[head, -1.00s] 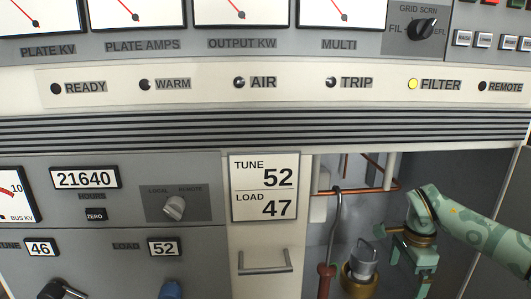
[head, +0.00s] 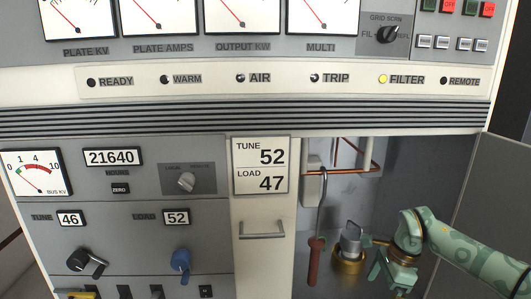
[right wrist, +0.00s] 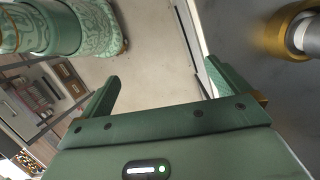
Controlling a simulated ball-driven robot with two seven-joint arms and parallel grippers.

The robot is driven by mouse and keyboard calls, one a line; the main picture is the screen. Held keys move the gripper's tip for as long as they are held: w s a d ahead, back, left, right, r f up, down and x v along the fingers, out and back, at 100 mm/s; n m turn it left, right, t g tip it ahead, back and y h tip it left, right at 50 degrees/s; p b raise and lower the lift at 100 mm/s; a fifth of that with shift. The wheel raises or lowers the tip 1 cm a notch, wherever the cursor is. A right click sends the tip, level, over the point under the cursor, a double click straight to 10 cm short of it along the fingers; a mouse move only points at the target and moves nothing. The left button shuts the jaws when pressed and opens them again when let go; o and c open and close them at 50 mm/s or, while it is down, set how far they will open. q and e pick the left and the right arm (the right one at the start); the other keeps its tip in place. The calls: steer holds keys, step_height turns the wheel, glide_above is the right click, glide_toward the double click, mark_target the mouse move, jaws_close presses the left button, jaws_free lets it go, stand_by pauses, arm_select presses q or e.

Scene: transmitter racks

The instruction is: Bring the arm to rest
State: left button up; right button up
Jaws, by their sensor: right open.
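My right arm (head: 470,255) comes in from the right in the head view and reaches into the open grey bay of the transmitter. My right gripper (head: 388,277) hangs low in the bay, just right of a grey-topped tube with a brass collar (head: 348,265). In the right wrist view my right gripper (right wrist: 160,80) is open, with bare floor between its fingers and nothing held. The brass collar also shows there at the upper right (right wrist: 285,32), apart from the fingers. My left gripper is in neither view.
A red-handled hook (head: 315,260) hangs left of the tube. A copper pipe (head: 345,172) crosses above. The bay's open door (head: 495,200) stands at the right. A drawer-handled panel (head: 262,236) and control knobs (head: 180,260) lie to the left. The FILTER lamp (head: 383,79) glows yellow.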

steer(key=s+a+f+m+t+y+p, duration=0.1)
steer(key=s+a+f+m+t+y, duration=0.15)
steer(key=a+f+m+y, duration=0.4)
steer(key=s+a+f+m+t+y, duration=0.1)
steer(key=a+f+m+t+y, duration=0.25)
steer(key=a+f+m, duration=0.6)
steer(key=s+d+f+m+t+h, duration=0.1)
steer(key=s+d+f+m+h, duration=0.25)
steer(key=s+f+m, duration=0.35)
steer(key=s+d+f+m+t+h+p, duration=0.1)
steer(key=s+d+f+m+h, duration=0.25)
steer(key=s+f+m, duration=0.35)
steer(key=s+d+f+m+t+h, duration=0.1)
steer(key=s+d+f+m+h, duration=0.3)
steer(key=m, duration=0.5)
steer(key=s+f+m+g, duration=0.2)
steer(key=s+f+m, duration=0.1)
steer(key=s, duration=0.7)
steer(key=s+d+f+m+g+h, duration=0.1)
steer(key=s+f+m+g, duration=0.2)
steer(key=s, duration=0.7)
steer(key=s+d+f+m+g, duration=0.1)
steer(key=s+f+m+g, duration=0.1)
steer(key=s, duration=0.8)
steer(key=shift+s+d+f+m+g+h+p, duration=0.2)
steer(key=shift+s+f+m+g+h+p, duration=0.15)
steer(key=shift+f+m, duration=0.55)
